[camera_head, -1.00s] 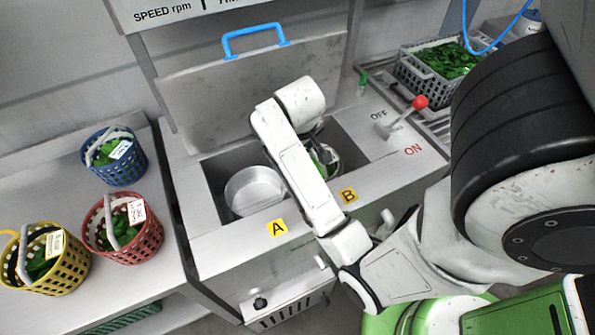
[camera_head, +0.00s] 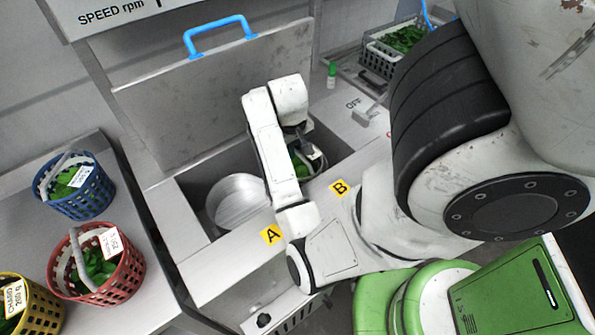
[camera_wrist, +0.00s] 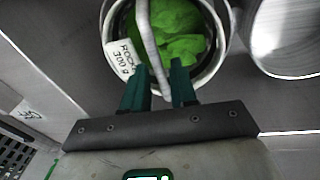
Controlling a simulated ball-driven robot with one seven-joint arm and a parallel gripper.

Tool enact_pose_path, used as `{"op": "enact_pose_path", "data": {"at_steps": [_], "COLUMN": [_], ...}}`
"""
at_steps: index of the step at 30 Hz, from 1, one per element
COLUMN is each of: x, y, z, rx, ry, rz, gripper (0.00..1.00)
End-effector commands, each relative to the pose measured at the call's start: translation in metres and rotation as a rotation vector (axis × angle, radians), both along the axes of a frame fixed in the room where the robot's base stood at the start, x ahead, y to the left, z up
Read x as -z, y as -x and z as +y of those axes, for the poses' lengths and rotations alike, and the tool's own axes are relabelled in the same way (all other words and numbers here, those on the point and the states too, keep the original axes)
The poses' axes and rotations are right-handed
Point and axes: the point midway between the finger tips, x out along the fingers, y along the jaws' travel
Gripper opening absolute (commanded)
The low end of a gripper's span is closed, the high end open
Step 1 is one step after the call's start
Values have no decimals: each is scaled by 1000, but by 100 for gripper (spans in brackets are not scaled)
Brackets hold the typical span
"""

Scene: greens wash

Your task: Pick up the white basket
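The white basket (camera_wrist: 213,73) sits in the sunken well on the B side, holding green leaves and a white tag reading 300 g. Its light grey handle (camera_wrist: 146,35) arches across the top. In the head view the basket (camera_head: 318,166) is mostly hidden by my arm. My gripper (camera_wrist: 158,92) is over the near rim in the wrist view. Its two dark green fingers are apart, one on each side of the handle, with gaps visible. I cannot tell whether either finger touches it.
An empty metal drum (camera_head: 238,203) stands beside it on the A side. A raised lid (camera_head: 190,100) with a blue handle stands behind the well. Blue (camera_head: 92,196), red (camera_head: 128,277) and yellow (camera_head: 45,312) baskets stand on the left counter. A grey crate (camera_head: 381,62) is at back right.

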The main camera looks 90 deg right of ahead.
Motion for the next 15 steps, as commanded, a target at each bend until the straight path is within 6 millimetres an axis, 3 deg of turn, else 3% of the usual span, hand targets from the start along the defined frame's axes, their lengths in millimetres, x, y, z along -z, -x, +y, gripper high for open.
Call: {"op": "enact_pose_path", "data": {"at_steps": [6, 15], "x": [33, 41], "y": [5, 5], "z": [-1, -3], "rx": [-1, -1], "ry": [-3, -1], "rz": [3, 1], "gripper": [27, 27]}}
